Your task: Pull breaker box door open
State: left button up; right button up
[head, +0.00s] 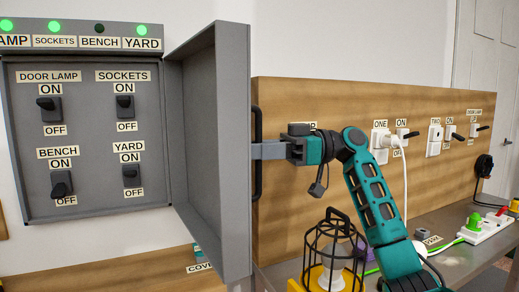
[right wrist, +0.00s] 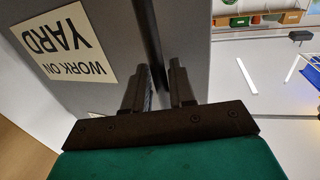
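The breaker box (head: 88,85) is a grey steel box on the wall at left in the head view, with its inside and several switches showing. Its grey door (head: 222,150) stands swung wide open to the right, roughly square to the box. A black bar handle (head: 257,178) is on the door's outer side. My right gripper (head: 262,150) reaches it from the right, with its fingers around the bar. In the right wrist view the fingers (right wrist: 160,85) close about the dark bar beside the door's labelled outer face (right wrist: 100,25). My left gripper is out of view.
A wooden board (head: 330,100) with sockets and switches is behind my right arm. A caged lamp (head: 330,255) stands below the gripper. A white power strip (head: 488,228) and cables lie on the bench at right. Green lights are lit above the box.

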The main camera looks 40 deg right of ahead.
jog(key=shift+o, duration=0.7)
jog(key=shift+s+d, duration=0.15)
jog(key=shift+d, duration=0.1)
jog(key=v, duration=1.2)
jog(key=shift+d+b, duration=0.2)
jog(key=shift+b, duration=0.25)
jog(key=shift+s+a, duration=0.1)
